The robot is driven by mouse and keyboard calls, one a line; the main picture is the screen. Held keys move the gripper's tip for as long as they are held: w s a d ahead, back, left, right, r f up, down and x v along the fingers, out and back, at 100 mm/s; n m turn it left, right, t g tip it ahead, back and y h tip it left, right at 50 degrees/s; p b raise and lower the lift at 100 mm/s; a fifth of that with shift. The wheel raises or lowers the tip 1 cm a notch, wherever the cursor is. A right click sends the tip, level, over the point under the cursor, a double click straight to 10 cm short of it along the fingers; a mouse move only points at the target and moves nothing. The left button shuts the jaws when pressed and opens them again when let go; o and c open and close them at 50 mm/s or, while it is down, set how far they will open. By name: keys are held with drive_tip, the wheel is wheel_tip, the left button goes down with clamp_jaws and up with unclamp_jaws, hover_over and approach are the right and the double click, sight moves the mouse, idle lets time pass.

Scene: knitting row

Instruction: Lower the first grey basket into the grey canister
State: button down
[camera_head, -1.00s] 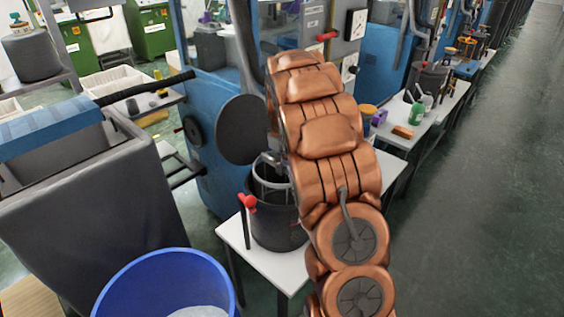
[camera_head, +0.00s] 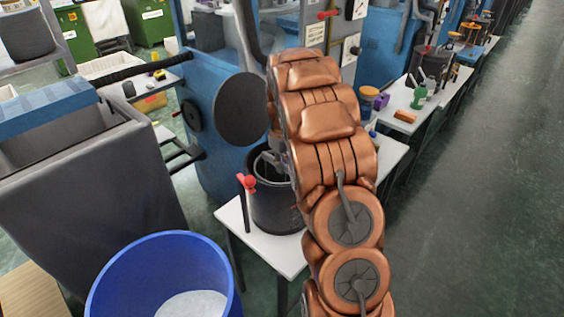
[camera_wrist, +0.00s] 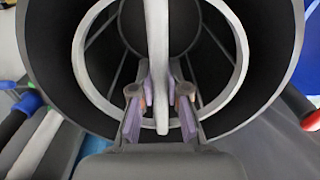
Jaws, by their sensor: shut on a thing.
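The dark grey canister (camera_head: 270,208) stands on the white table, left of my arm in the head view. The wrist view looks down into its open mouth and dark wall (camera_wrist: 273,40). The grey basket shows there as a light ring (camera_wrist: 241,50) inside the mouth, with thin bars running down and a flat upright bar (camera_wrist: 157,45) across it. My gripper (camera_wrist: 160,92) is shut on this bar. In the head view the basket (camera_head: 259,166) sits mostly inside the canister; my arm hides part of it. Its bottom contact cannot be seen.
A red-topped lever (camera_head: 246,182) stands close beside the canister's left side. A round dark disc (camera_head: 242,109) on the blue machine (camera_head: 212,165) is just behind. A blue bin (camera_head: 108,285) stands in front left. The aisle floor (camera_head: 480,200) at right is clear.

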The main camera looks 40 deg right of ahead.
drive_tip(key=shift+f, duration=0.3)
drive_tip(key=c, duration=1.1)
unclamp_jaws()
drive_tip(key=shift+o, duration=0.3)
drive_tip(key=o, duration=0.6)
drive_tip(key=shift+c, duration=0.2)
drive_tip(key=shift+r, duration=0.1)
drive_tip(key=shift+r+p, duration=0.4)
drive_tip(key=shift+r, duration=4.05)
